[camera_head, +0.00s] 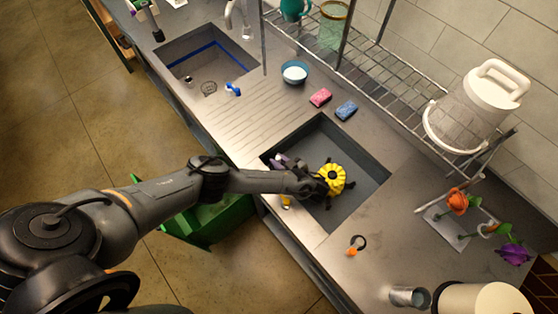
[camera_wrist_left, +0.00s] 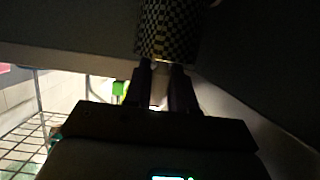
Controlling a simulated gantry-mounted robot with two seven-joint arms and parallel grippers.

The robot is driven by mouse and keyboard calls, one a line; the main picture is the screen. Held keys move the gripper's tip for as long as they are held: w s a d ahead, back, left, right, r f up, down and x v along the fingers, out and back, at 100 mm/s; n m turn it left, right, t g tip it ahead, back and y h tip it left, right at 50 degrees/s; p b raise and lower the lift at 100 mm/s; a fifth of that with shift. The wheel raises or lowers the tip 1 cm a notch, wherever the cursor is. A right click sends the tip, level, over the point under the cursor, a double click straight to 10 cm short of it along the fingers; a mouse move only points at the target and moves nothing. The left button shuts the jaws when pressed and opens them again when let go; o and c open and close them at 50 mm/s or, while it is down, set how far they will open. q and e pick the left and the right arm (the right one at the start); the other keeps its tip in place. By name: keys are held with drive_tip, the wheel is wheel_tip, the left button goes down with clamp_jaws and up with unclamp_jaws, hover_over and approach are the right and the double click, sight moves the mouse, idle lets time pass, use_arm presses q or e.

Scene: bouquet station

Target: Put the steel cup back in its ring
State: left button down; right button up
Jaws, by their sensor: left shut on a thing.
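A shiny steel cup (camera_head: 402,296) is on the counter near the bottom right of the head view, far from my left gripper; I cannot tell if it stands or lies. A small dark ring (camera_head: 360,240) with an orange part is on the counter above it; I cannot tell whether it is the cup's ring. My left gripper (camera_head: 312,187) is low over the right sink, beside a yellow lobed thing (camera_head: 331,177). In the dark left wrist view its fingers (camera_wrist_left: 165,75) are shut on a checkered thing (camera_wrist_left: 168,30). I cannot tell if this is the yellow thing. My right gripper is not in view.
The right sink (camera_head: 365,187) has raised walls around my gripper. A wire rack (camera_head: 385,72) with a white jug (camera_head: 480,98) runs behind. Flowers in a holder (camera_head: 447,226) and a white canister (camera_head: 482,299) stand at the right. Sponges (camera_head: 346,110) lie behind the sink.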

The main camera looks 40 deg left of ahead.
use_arm(q)
drive_tip(key=shift+f, duration=0.35)
drive_tip(key=c, duration=0.9)
unclamp_jaws()
drive_tip(key=shift+o, duration=0.2)
drive_tip(key=v, duration=1.1)
drive_tip(key=shift+p, duration=0.45)
